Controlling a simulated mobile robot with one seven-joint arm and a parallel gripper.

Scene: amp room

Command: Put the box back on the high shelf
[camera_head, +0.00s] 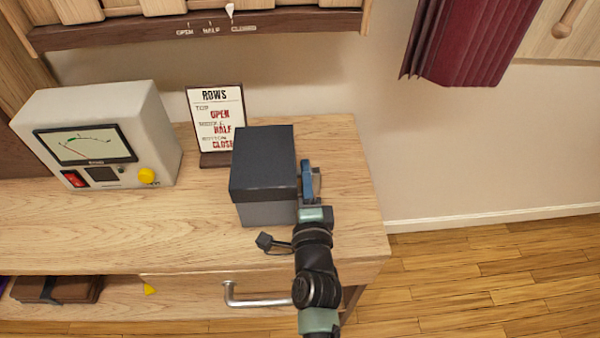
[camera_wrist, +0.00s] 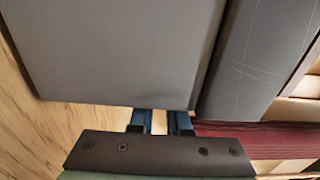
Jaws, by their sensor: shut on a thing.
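The box (camera_head: 264,165) has a dark lid over a lighter grey body. It is upright at the right part of the wooden counter; whether it rests on the counter or hangs just above it I cannot tell. My gripper (camera_head: 307,182) is at its right side, shut on it. In the wrist view the grey box (camera_wrist: 110,50) fills the upper left and middle, its darker lid (camera_wrist: 260,55) to the right. The blue fingers of my gripper (camera_wrist: 160,122) meet its edge; their tips are hidden. I cannot make out a high shelf in either view.
A meter box (camera_head: 98,135) with a yellow knob stands at the left of the counter (camera_head: 180,235). A "ROWS" sign (camera_head: 216,118) stands right behind the box. A slatted panel with a slider rail (camera_head: 200,28) is above; a dark red curtain (camera_head: 465,40) hangs upper right.

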